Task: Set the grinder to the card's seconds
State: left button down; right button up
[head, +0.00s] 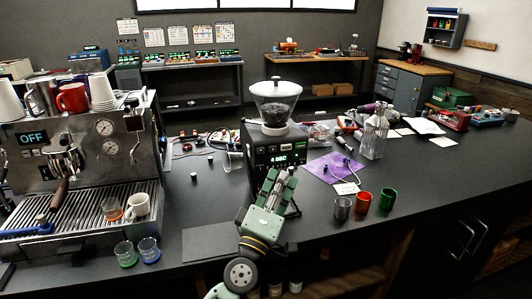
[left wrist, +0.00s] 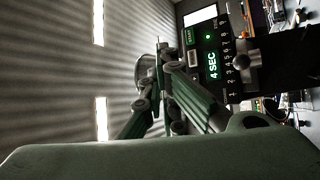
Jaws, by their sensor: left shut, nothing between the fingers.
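The grinder (head: 262,141) stands on the dark counter with a clear hopper of dark beans on top. Its green display (head: 279,159) reads 4 SEC; the left wrist view shows the same reading (left wrist: 213,66), turned sideways. Beside it there are a row of numbers, a silver knob (left wrist: 243,61), a green light and a START label. My left gripper (head: 282,172) is shut and empty, close in front of the grinder's face and partly covering it. Its fingers show in the left wrist view (left wrist: 165,88). A small white card (head: 346,188) lies right of the grinder, its writing unreadable. My right gripper is not in view.
An espresso machine (head: 75,150) showing OFF stands left, with cups on it. Steel, orange and green cups (head: 388,199) stand at the front right. A purple cloth (head: 325,167) and a glass bottle (head: 374,138) lie and stand behind. Counter left of the grinder is mostly clear.

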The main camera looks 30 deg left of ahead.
aim_at(261, 151)
pick_arm(q)
jog(key=shift+a, duration=0.1)
jog(key=shift+w+a+b, duration=0.75)
jog(key=shift+w+a, duration=0.7)
jog(key=shift+a, duration=0.2)
jog(key=shift+w+a+b, duration=0.7)
jog(key=shift+w+a, duration=0.7)
jog(key=shift+a, duration=0.25)
jog(key=shift+w+a, duration=0.3)
jog(key=shift+w+a, duration=0.2)
jog(key=shift+a, duration=0.1)
jog(key=shift+s+d, duration=0.55)
jog(key=shift+d, duration=0.05)
